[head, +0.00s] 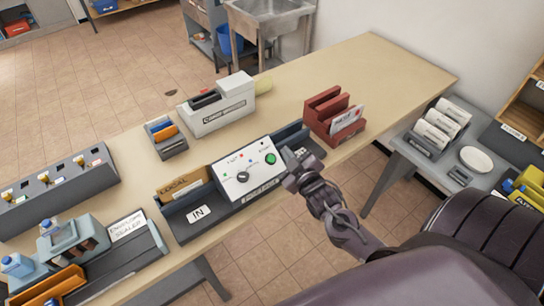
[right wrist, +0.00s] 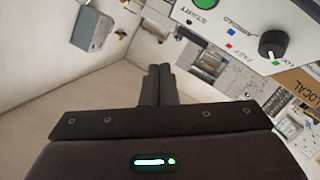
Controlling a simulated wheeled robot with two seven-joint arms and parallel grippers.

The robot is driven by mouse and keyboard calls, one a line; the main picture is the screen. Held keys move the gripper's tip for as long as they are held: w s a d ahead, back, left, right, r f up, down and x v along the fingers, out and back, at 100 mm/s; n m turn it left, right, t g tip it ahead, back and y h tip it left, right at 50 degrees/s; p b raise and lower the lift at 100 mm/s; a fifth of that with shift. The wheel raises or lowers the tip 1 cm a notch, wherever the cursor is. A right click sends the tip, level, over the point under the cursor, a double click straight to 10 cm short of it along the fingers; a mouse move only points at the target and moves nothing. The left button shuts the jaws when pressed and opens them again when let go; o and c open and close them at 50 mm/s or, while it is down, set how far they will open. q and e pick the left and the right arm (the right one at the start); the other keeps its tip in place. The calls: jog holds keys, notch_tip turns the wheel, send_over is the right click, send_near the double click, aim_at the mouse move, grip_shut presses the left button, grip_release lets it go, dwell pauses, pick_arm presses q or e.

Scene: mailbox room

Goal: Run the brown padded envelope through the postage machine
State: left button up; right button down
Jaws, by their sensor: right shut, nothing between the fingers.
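The postage machine (head: 247,171) is a white box with a dark knob and a green start button (head: 270,158), standing on the table. A brown flat piece marked LOCAL (head: 178,186), which looks like the padded envelope, stands at the back of the IN tray (head: 198,213), left of the machine. The LOCAL piece (right wrist: 302,82) also shows at the right of the right wrist view. My right gripper (head: 290,168) is shut and empty, just right of the machine's front near the green button. Its closed fingers (right wrist: 160,80) show in the wrist view, apart from the panel. My left gripper is out of view.
A red rack (head: 335,118) with a letter stands right of the machine. A white device (head: 218,105) and a small holder (head: 166,139) stand behind. The sealer (head: 120,245) is at the left. The table's far right part is clear.

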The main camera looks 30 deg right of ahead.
aim_at(271, 159)
jog(key=shift+w+a+f+b, duration=0.1)
jog(key=shift+w+f+b, duration=0.75)
jog(key=shift+f+b, duration=0.45)
jog(key=shift+w+a+f+b, duration=0.1)
jog(key=shift+w+f+b, duration=0.7)
jog(key=shift+f+b, duration=0.5)
jog(key=shift+w+a+f+b, duration=0.1)
jog(key=shift+w+f+b, duration=0.9)
jog(key=shift+b, duration=0.5)
jog(key=shift+s+f, duration=0.1)
jog(key=shift+s, duration=0.05)
jog(key=shift+f, duration=0.1)
jog(key=shift+w+f, duration=0.25)
